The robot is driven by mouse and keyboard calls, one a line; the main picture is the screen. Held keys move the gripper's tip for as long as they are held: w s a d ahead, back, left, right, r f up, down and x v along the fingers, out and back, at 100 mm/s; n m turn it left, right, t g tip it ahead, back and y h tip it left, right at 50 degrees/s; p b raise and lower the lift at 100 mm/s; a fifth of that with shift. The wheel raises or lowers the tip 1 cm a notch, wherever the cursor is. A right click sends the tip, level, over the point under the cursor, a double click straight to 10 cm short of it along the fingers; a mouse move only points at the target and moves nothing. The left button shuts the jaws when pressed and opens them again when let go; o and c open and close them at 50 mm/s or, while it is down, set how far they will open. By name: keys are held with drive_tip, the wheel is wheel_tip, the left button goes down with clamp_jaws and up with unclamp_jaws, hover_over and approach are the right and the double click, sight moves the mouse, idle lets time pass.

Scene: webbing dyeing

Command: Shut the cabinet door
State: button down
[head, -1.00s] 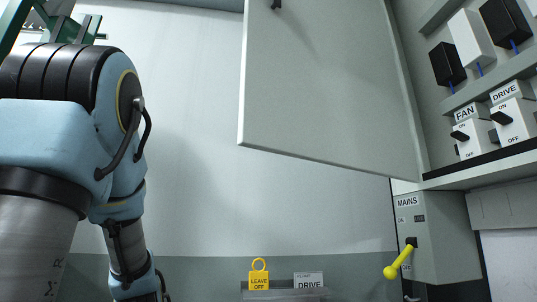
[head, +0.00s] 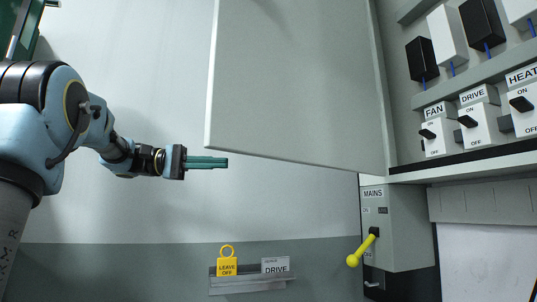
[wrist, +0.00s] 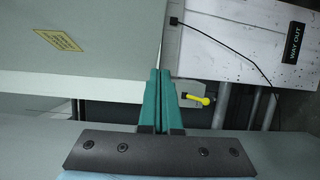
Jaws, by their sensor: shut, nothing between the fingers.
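The cabinet door (head: 295,80) is a large pale grey panel that stands open, hinged at its right side beside the cabinet (head: 400,112). My gripper (head: 226,162) reaches in from the left with its teal fingers together and empty. In the head view its tips show just below the door's lower left corner; I cannot tell the gap in depth. In the wrist view the shut fingers (wrist: 158,80) point up the picture, and a grey panel with a yellow label (wrist: 58,40) lies to their left, probably the door's outer face.
Inside the cabinet are switches marked FAN (head: 435,138), DRIVE (head: 478,125) and HEAT (head: 522,112). Below is a MAINS box (head: 400,235) with a yellow lever (head: 361,249). A small wall shelf (head: 250,285) holds a yellow LEAVE OFF tag (head: 227,267) and a DRIVE card (head: 275,265).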

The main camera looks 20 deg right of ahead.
sight(269, 156)
drive_tip(key=shift+s+d+r+p, duration=0.15)
drive_tip(key=shift+s+d+p, duration=0.8)
drive_tip(key=shift+s+d, duration=0.6)
drive_tip(key=shift+s+d+r+p, duration=0.2)
drive_tip(key=shift+s+d+p, duration=0.75)
drive_tip(key=shift+s+d, duration=0.6)
drive_tip(key=shift+s+d+r+p, duration=0.15)
drive_tip(key=shift+s+d+p, duration=0.8)
drive_tip(key=shift+s+d, duration=0.6)
drive_tip(key=shift+w+d, duration=0.15)
